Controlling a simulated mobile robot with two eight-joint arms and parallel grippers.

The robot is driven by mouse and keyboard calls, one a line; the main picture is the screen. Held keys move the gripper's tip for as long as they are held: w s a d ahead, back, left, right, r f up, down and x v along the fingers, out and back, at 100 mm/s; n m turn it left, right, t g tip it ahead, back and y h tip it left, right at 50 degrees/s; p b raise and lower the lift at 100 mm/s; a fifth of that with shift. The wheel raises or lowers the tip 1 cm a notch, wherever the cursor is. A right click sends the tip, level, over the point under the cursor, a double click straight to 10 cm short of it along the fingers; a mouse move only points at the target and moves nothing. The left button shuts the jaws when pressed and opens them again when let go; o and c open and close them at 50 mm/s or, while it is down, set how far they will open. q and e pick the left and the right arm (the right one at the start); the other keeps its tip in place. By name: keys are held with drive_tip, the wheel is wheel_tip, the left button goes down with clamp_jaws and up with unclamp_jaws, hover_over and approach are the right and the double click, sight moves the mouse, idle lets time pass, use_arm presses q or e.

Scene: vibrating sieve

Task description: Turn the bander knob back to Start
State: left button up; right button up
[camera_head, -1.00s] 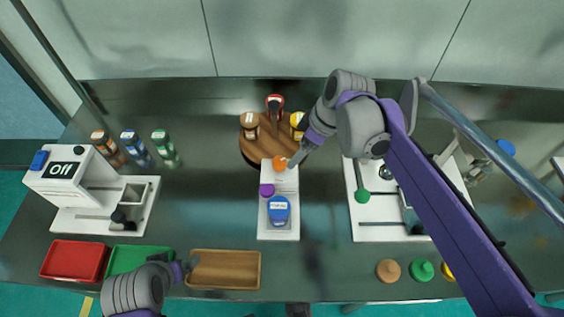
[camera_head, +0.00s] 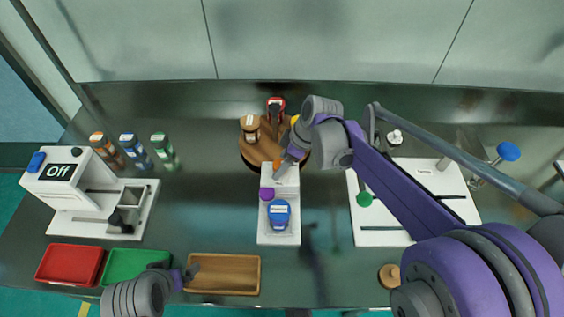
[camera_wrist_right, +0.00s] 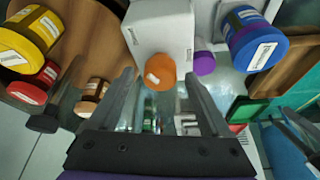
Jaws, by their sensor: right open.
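A white machine (camera_head: 265,232) stands mid-table with a blue-lidded jar (camera_head: 279,213) on it and a purple knob (camera_head: 267,194) at its side. Its orange knob (camera_head: 277,163) at the far end is mostly covered by my right gripper (camera_head: 283,170). In the right wrist view the orange knob (camera_wrist_right: 160,72) lies between the open fingers of my right gripper (camera_wrist_right: 158,84). A gap shows on both sides; I cannot tell whether a finger touches. I read no Start mark. My left gripper (camera_head: 190,271) is low beside the wooden tray; its jaws are unclear.
A round wooden stand (camera_head: 262,152) with several jars is just behind the machine. Left are a white device (camera_head: 62,172) reading "Off" and red (camera_head: 70,263) and green trays. A wooden tray (camera_head: 235,257) lies in front. A white board (camera_head: 385,238) is right, partly under my arm.

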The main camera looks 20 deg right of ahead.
clamp_jaws()
idle(0.5)
